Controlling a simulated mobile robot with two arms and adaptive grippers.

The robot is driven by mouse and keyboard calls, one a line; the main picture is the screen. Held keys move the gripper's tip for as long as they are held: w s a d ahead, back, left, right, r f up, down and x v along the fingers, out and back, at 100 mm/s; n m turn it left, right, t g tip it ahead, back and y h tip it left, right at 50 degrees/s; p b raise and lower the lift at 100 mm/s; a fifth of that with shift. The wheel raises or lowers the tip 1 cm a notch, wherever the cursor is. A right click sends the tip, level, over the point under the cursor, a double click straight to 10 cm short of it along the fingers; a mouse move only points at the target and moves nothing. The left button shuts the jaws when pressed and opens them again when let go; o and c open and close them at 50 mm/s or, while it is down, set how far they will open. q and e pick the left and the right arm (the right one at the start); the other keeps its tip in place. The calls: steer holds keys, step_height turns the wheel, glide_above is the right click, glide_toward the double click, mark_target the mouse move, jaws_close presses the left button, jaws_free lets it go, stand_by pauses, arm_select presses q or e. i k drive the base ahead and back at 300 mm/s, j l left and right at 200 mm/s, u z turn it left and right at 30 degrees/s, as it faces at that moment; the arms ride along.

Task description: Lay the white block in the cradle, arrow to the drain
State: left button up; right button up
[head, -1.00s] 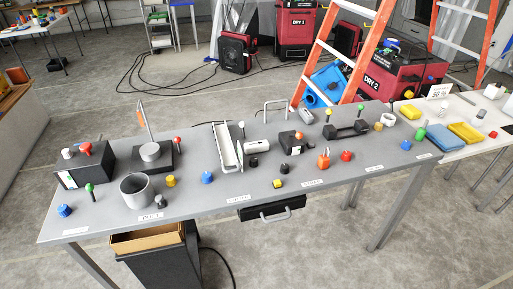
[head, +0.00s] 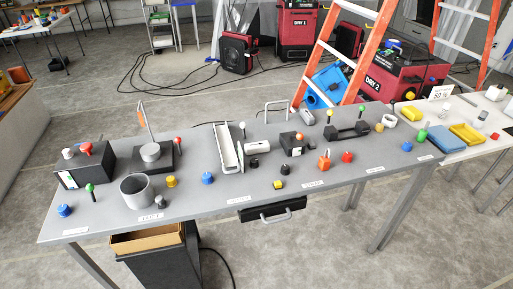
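A small white block (head: 258,147) lies on the grey table, just right of a long white trough (head: 227,150) that looks like the cradle. The block has a dark mark on it; I cannot make out an arrow or its direction. The trough runs from the back of the table toward its front, with a raised wall on its right side, and looks empty. No part is clearly readable as the drain. Neither of my grippers is in view.
Around them stand a grey cup (head: 137,190), a black box with an orange knob (head: 293,143), a black dumbbell-shaped piece (head: 347,131) and several coloured knobs. A drawer (head: 272,210) hangs under the front edge.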

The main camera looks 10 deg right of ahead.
mark_target(345, 135)
steer(key=i+l+u, duration=0.15)
steer(key=l, duration=0.15)
steer(key=i+l+u, duration=0.15)
steer(key=l, duration=0.2)
steer(key=i+l+u, duration=0.15)
steer(key=l, duration=0.2)
steer(key=i+l+u, duration=0.15)
steer(key=l, duration=0.25)
steer(key=k, duration=0.05)
